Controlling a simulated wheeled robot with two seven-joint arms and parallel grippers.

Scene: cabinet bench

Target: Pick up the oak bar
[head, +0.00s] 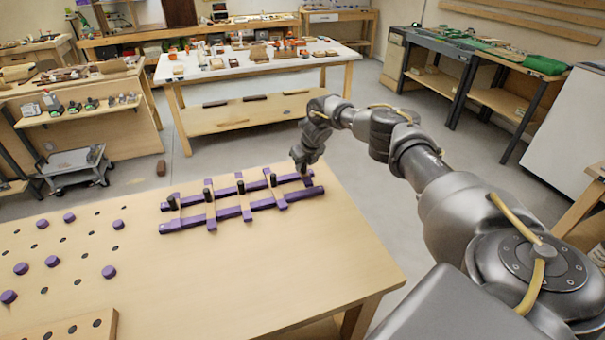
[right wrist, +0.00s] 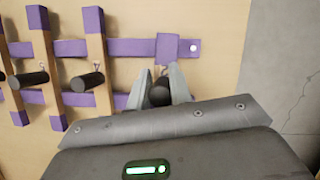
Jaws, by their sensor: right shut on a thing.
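Several oak bars with purple ends lie across two purple rails (head: 185,223) on the bench, each with a black upright handle. One bar (head: 243,202) is in the middle of the row. My right gripper (head: 303,170) is at the row's far right end. In the right wrist view its fingers (right wrist: 161,90) are shut on the black handle of the end oak bar (right wrist: 168,48), whose purple end shows beyond them. The gripper hides the rest of this bar. I cannot tell whether it is clear of the rails. My left gripper is not in view.
The wooden bench top (head: 270,270) is bare in front of the rack. Several purple knobs (head: 109,271) and dark holes are at its left. A drilled wooden block (head: 75,328) lies at the near left edge. A white table (head: 250,62) stands behind.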

